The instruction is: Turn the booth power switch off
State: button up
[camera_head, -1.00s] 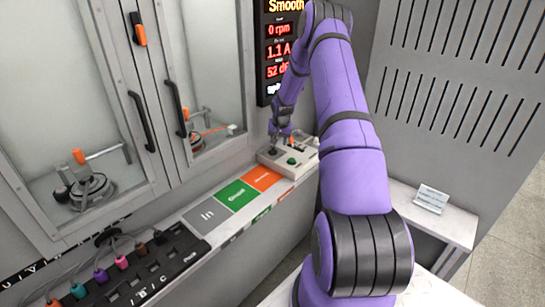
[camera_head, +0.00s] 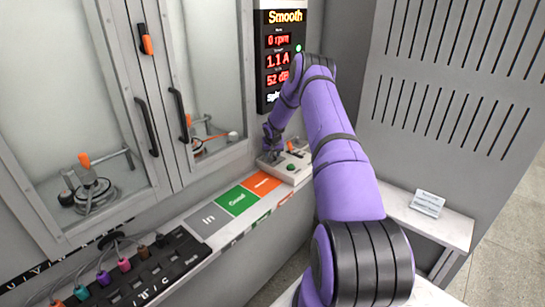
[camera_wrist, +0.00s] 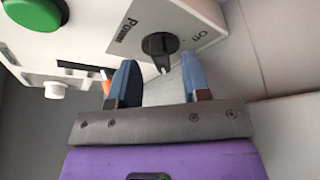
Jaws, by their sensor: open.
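The booth power switch is a black rotary knob (camera_wrist: 160,45) with a white pointer line, on a light control box (camera_head: 300,173). In the wrist view, the labels "Power" and "Off" lie on either side of it, and its pointer faces my gripper. My gripper (camera_wrist: 160,78) is open and empty. Its two blue fingertips stand to either side of the knob's near end in the wrist view; I cannot tell whether they touch it. In the head view, my gripper (camera_head: 270,158) is at the left end of the box, and the knob is mostly hidden there.
A green button (camera_wrist: 32,16) and a small white knob (camera_wrist: 55,90) are also on the box. A dark display (camera_head: 279,60) reads 0 rpm and 1.1 A. The booth's glass doors (camera_head: 75,95) are left.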

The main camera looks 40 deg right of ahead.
jog(key=shift+x, duration=1.15)
grip_shut()
